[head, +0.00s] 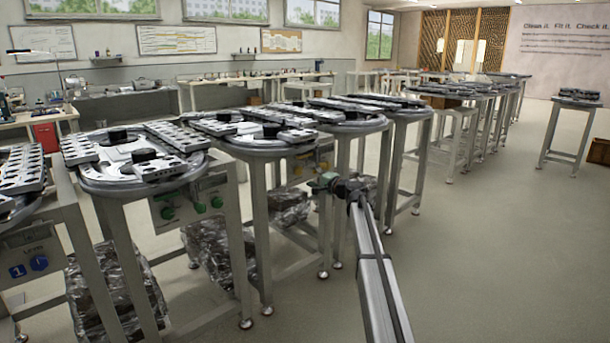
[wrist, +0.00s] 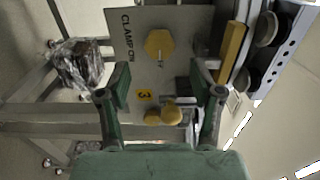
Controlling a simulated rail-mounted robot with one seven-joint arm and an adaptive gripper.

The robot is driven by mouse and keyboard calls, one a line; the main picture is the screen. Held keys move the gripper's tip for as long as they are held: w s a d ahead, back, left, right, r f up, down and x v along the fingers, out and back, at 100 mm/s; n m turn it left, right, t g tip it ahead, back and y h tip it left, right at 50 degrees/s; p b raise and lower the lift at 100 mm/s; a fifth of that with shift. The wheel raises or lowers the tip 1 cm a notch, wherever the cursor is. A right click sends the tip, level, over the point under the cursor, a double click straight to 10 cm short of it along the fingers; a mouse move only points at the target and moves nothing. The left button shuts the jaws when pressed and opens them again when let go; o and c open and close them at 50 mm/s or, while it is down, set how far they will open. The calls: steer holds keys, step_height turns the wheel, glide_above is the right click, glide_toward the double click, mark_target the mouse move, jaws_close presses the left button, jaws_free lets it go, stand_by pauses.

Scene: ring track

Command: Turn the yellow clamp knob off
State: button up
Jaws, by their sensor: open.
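The yellow clamp knob (wrist: 159,43) is on a grey panel (wrist: 180,20) in the wrist view, beside the printed words "CLAMP ON". A small pale mark shows at its lower edge. Two more rounded yellow parts (wrist: 172,113) show lower on the panel, near a yellow "3" label (wrist: 144,96). My gripper (wrist: 160,88) is open, with green and dark fingers to either side of the panel's middle. The clamp knob is above the gap between the fingertips in the picture, with nothing gripped. In the head view my gripper (head: 338,186) is near the table legs, and the yellow parts (head: 298,168) look small.
Round-topped tables (head: 140,165) with perforated bars stand in a row. Neighbouring panels have green knobs (head: 216,202) and a blue knob (head: 39,263). Wrapped bundles (head: 290,207) lie under the tables. A yellow bar (wrist: 230,52) is right of the clamp knob.

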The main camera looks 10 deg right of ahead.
steer(key=v, duration=0.6)
